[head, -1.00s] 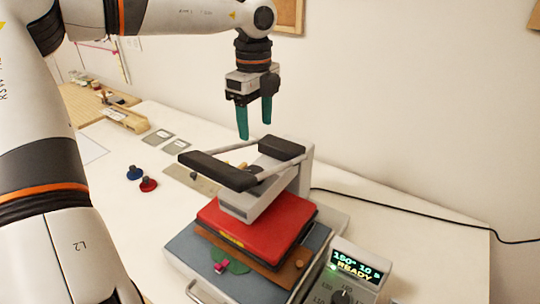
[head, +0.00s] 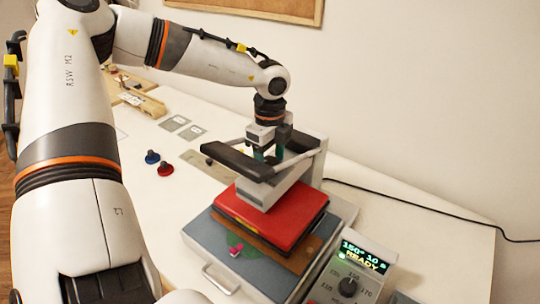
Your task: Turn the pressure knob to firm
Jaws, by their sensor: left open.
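A heat press with a red upper plate (head: 268,215) stands on the white table, its grey lower bed (head: 205,245) beneath. Its black lift handle (head: 237,162) is at the top. The fingers and handle hide what lies there, so I cannot make out a pressure knob or tell whether the fingers touch anything. The control box has a black dial (head: 348,287) with temperature numbers around it. My right gripper is not in view.
The control box display (head: 365,256) reads 150° 10 s READY. Blue (head: 152,157) and red (head: 165,169) knobbed pieces and grey square swatches (head: 175,123) lie left of the press. A black cable (head: 420,206) runs right.

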